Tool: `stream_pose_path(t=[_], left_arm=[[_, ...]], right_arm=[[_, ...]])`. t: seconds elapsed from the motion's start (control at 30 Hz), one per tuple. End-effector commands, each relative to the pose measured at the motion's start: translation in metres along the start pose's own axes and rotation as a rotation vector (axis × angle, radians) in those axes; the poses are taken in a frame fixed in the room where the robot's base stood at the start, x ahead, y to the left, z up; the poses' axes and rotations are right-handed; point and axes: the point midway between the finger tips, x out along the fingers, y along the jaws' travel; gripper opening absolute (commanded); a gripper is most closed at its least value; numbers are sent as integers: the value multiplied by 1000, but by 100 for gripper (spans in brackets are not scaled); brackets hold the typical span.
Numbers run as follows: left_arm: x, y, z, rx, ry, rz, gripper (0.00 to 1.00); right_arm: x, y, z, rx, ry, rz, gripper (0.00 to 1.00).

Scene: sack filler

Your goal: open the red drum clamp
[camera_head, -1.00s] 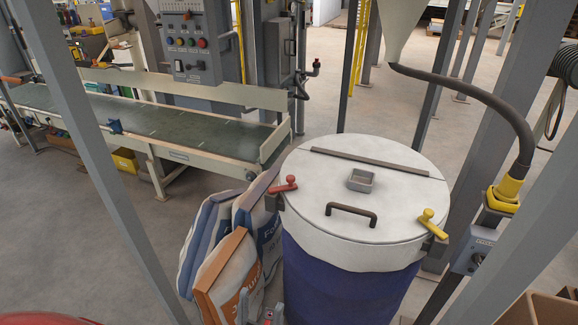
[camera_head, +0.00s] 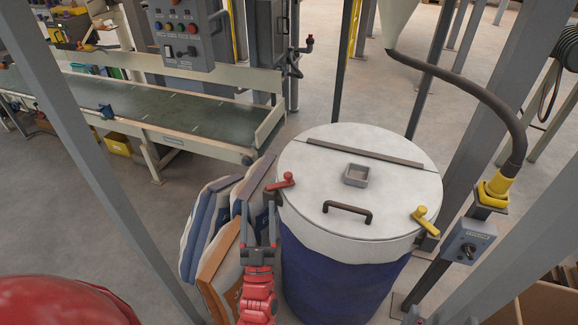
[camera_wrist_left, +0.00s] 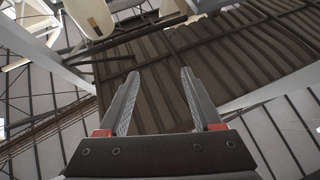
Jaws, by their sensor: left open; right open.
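The red drum clamp (camera_head: 281,182) is a small lever with a round knob on the left rim of the white drum lid (camera_head: 320,178). The lid sits on a blue drum (camera_head: 345,282). My left gripper (camera_head: 259,225) is upright, open and empty, just below and left of the red clamp in the head view, apart from it. In the left wrist view its two fingers (camera_wrist_left: 159,80) are spread with nothing between them, and the clamp does not show. A yellow clamp (camera_head: 425,220) is on the lid's right rim.
Filled sacks (camera_head: 208,228) lean beside the drum's left side, around my left arm. Grey posts (camera_head: 95,160) frame the space. A conveyor (camera_head: 165,112) stands behind left. A switch box (camera_head: 469,243) and cardboard box (camera_head: 540,300) are at the right.

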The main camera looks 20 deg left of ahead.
Motion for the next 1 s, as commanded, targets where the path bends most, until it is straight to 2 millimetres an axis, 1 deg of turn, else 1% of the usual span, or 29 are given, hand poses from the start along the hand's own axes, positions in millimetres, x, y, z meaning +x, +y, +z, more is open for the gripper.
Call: stream_pose_path(t=[0.03, 0.07, 0.1, 0.2, 0.3, 0.4, 0.57, 0.73, 1.0], left_arm=[[11, -1, 16, 13, -95, -15, 66], [14, 0, 31, 20, -166, -16, 66], [16, 3, 50, 28, -257, -12, 66], [14, 16, 90, 28, -456, 22, 66], [9, 30, 114, 17, -588, 68, 66], [4, 41, 126, 7, -661, 106, 66], [4, 49, 135, 1, -698, 130, 66], [22, 51, 146, 1, -695, 128, 66], [56, 57, 174, 1, -692, 130, 66]], right_arm=[[9, 0, -2, 0, 0, 0, 96], [12, 1, -2, 0, 0, 0, 96], [16, 1, -3, 0, 0, 0, 96], [23, 1, -4, 0, 0, 0, 96], [27, 1, -5, 0, 0, 0, 96], [29, 1, -5, 0, 0, 0, 96], [32, 2, -5, 0, 0, 0, 96], [40, 2, -7, 0, 0, 0, 96], [53, 3, -9, 0, 0, 0, 96]])
